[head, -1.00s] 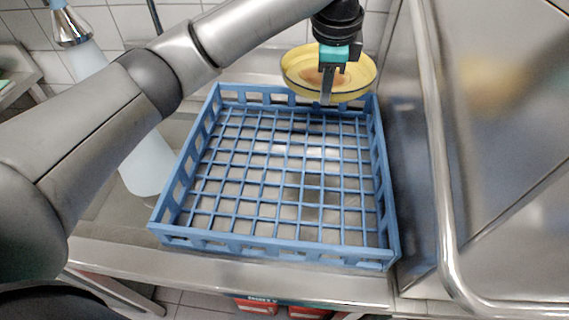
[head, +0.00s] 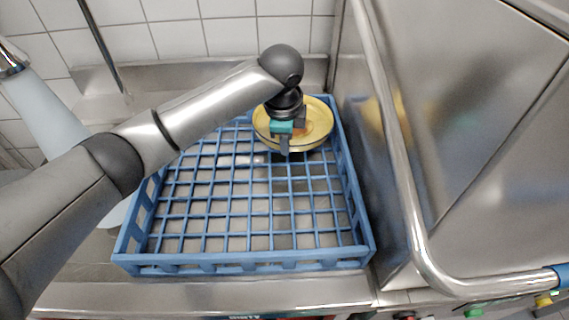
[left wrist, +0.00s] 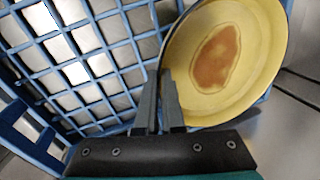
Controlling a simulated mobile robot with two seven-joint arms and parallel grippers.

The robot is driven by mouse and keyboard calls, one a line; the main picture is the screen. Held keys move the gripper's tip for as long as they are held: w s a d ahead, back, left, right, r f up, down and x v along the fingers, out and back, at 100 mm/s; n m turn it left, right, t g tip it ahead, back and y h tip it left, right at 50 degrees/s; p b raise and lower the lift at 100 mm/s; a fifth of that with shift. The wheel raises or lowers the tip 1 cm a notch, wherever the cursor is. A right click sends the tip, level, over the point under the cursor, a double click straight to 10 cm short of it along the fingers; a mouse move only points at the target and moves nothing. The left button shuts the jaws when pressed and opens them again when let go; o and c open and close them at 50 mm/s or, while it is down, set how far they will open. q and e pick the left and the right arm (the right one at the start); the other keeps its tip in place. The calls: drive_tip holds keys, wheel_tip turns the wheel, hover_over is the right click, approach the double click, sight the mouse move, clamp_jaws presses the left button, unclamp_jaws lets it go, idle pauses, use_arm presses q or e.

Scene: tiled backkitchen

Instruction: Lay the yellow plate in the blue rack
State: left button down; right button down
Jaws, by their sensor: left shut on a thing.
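The yellow plate (head: 318,117) has a brown stain on its face, which shows clearly in the left wrist view (left wrist: 255,85). My left gripper (head: 285,146) is shut on the near rim of the plate. The plate is over the far right corner of the blue rack (head: 240,262), its face turned up. I cannot tell whether its underside touches the rack. The rack is an open square crate with a grid floor, and no other dish shows in it. In the left wrist view the rack's grid (left wrist: 85,60) lies below and left of the plate. My right gripper is not in view.
The rack stands on a steel counter (head: 215,298). A steel machine with a tubular handle (head: 395,150) stands close on the right. A tiled wall (head: 200,30) is behind. Most of the rack floor is free.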

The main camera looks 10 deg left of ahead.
use_arm(q)
drive_tip(key=shift+s+b+x, duration=0.15)
drive_tip(key=shift+s+x, duration=0.1)
drive_tip(key=shift+x, duration=0.75)
drive_tip(key=shift+s+b+x, duration=0.15)
drive_tip(key=shift+s+x, duration=0.1)
drive_tip(key=shift+x, duration=0.7)
drive_tip(key=shift+s+b+x, duration=0.15)
drive_tip(key=shift+s+x, duration=0.05)
drive_tip(key=shift+x, duration=0.8)
drive_tip(key=shift+f, duration=0.3)
drive_tip(key=c, duration=1)
unclamp_jaws()
drive_tip(key=shift+c, duration=0.2)
drive_tip(key=p+v, duration=0.2)
drive_tip(key=v, duration=1)
drive_tip(key=shift+r, duration=0.15)
